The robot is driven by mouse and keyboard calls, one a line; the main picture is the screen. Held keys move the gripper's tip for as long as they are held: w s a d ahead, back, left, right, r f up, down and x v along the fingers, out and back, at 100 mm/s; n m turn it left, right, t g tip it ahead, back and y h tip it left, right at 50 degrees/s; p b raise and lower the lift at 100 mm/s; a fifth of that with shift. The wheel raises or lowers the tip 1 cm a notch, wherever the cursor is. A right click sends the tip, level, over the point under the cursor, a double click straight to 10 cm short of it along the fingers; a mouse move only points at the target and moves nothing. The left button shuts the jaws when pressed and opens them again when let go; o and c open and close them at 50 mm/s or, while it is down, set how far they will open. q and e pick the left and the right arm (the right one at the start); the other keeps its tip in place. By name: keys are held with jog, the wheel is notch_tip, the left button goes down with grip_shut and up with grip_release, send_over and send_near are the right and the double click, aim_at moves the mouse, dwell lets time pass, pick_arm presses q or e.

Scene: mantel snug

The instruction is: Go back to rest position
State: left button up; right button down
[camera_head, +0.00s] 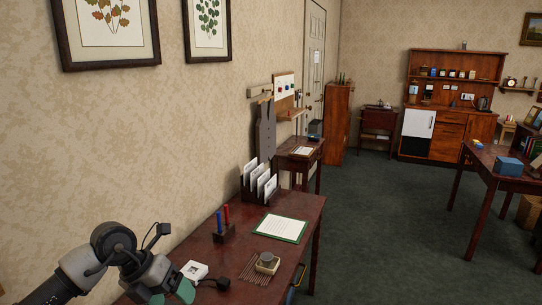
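My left arm comes in from the lower left over the front desk. My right arm and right gripper are not in view.
A wall is at left. Green carpet (395,215) is clear at right, before another table (490,156).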

pick_arm(q)
jog(key=s+d+r+t+h, duration=0.1)
jog(key=s+d+r+h, duration=0.1)
jog(key=d+h, duration=0.4)
jog(key=s+d+r+h, duration=0.1)
jog(key=s+d+h, duration=0.15)
jog(key=d, duration=0.45)
notch_tip(320, 180, up, 5)
jog(key=n+t+h, duration=0.4)
jog(key=n+t, duration=0.6)
jog(key=s+a+f+n+t+y, duration=0.35)
jog(key=a+f+n+y, duration=0.85)
jog(key=n+y, duration=0.8)
jog(key=s+a+f+n+g+h, duration=0.1)
jog(key=s+f+n+g, duration=0.2)
jog(key=s+f+g, duration=0.5)
jog(key=s+f+n+g+h, duration=0.1)
jog(key=s+f+n+g, duration=0.3)
jog(key=s, duration=0.7)
notch_tip(320, 180, down, 28)
jog(key=s+m+g, duration=0.1)
jog(key=s+m, duration=0.1)
jog(key=s+a+f+g, duration=0.1)
jog(key=s+a+f, duration=0.2)
jog(key=s+f, duration=1.1)
jog(key=shift+s+f, duration=0.4)
jog(key=shift+s, duration=0.3)
